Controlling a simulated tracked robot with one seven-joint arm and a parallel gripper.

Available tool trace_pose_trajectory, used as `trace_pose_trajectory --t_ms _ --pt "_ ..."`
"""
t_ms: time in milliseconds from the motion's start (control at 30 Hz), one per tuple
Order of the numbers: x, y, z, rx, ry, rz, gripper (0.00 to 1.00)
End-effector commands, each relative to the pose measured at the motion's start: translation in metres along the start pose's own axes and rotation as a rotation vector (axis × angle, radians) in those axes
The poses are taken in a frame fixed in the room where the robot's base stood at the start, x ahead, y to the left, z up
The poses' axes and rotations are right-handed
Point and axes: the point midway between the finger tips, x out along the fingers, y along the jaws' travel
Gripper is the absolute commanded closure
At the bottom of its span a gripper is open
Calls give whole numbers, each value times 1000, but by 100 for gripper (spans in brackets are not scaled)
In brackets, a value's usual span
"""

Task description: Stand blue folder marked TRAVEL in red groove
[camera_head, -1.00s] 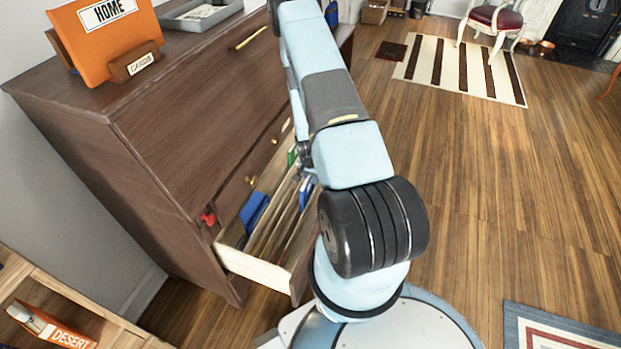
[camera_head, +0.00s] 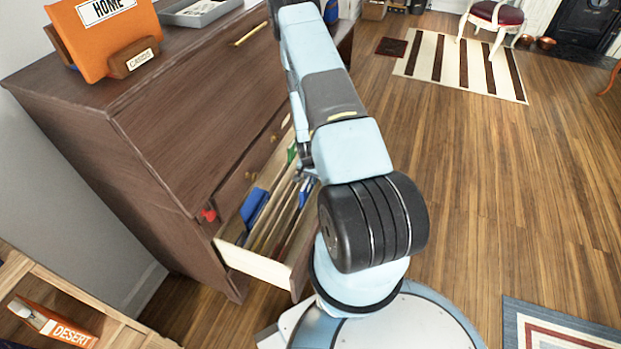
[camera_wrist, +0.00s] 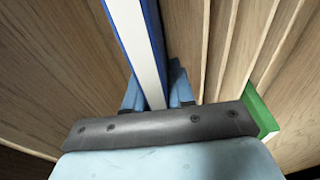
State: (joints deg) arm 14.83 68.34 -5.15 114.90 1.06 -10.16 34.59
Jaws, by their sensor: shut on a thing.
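My gripper (camera_wrist: 154,88) is shut on a blue folder (camera_wrist: 153,30) in the wrist view, one blue finger on each side of it. The folder's white edge faces the wrist camera, so its label cannot be read. It is between the wooden dividers of the open drawer (camera_head: 255,268). In the head view, a blue patch (camera_head: 305,191) shows beside my arm in the drawer, and my arm mostly hides the gripper. Another blue folder (camera_head: 253,207) stands at the drawer's left side. I cannot make out a red groove in either view.
A green piece (camera_wrist: 262,115) lies close to the right of my gripper. Wooden dividers (camera_wrist: 235,45) stand close by. A small red object (camera_head: 208,215) is on the chest beside the drawer. An orange HOME folder (camera_head: 105,40) stands on top. Open floor lies to the right.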

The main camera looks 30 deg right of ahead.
Motion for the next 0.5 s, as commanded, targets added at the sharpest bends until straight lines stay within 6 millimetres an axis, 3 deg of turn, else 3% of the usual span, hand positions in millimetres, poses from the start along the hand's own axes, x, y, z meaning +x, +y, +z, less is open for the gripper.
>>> trace_pose_trajectory --t_ms 267,300,500 --pt "1 0 0 0 1 -1 100" --pt "1 0 0 0 1 -1 75" --pt "1 0 0 0 1 -1 55"
